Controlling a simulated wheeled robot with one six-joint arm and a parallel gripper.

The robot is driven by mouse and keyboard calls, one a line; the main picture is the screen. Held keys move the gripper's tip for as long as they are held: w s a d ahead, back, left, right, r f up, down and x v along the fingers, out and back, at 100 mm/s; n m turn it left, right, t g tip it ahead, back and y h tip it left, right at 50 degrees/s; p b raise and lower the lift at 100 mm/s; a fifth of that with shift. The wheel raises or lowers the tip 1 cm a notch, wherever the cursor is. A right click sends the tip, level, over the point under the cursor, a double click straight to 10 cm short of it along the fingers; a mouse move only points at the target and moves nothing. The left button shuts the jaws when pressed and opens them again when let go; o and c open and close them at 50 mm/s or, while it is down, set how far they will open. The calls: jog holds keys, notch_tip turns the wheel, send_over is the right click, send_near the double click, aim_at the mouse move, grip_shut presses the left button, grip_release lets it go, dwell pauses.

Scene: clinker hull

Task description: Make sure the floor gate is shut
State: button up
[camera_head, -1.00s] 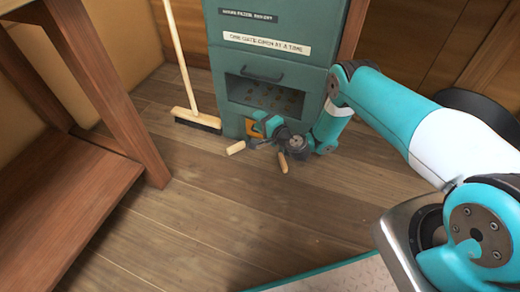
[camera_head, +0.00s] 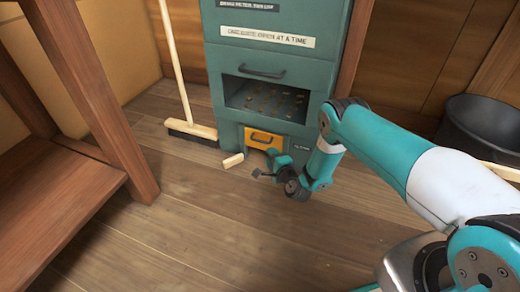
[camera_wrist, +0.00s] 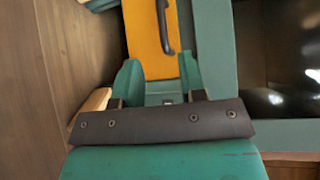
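The floor gate appears to be the orange-yellow panel with a dark handle (camera_head: 264,138), low on the front of the teal cabinet (camera_head: 217,115). It looks roughly in line with the cabinet front, but I cannot tell whether it is fully shut. My gripper (camera_head: 266,170) is low, just in front of the panel and above the floor. In the wrist view my gripper (camera_wrist: 158,72) has its two teal fingers spread apart, with the orange panel (camera_wrist: 146,45) and its black handle ahead between and beyond them. Nothing shows held between the fingers.
A pale wooden piece (camera_head: 232,160) lies on the floor left of my gripper. A broom (camera_head: 193,131) leans left of the cabinet. A wooden bench (camera_head: 60,190) stands at the left and a dark tub (camera_head: 482,130) at the right. The front floor is clear.

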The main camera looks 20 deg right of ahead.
aim_at(260, 141)
jog(key=shift+b+x, duration=4.05)
jog(key=shift+x, duration=1.3)
jog(key=shift+r, duration=0.15)
grip_shut()
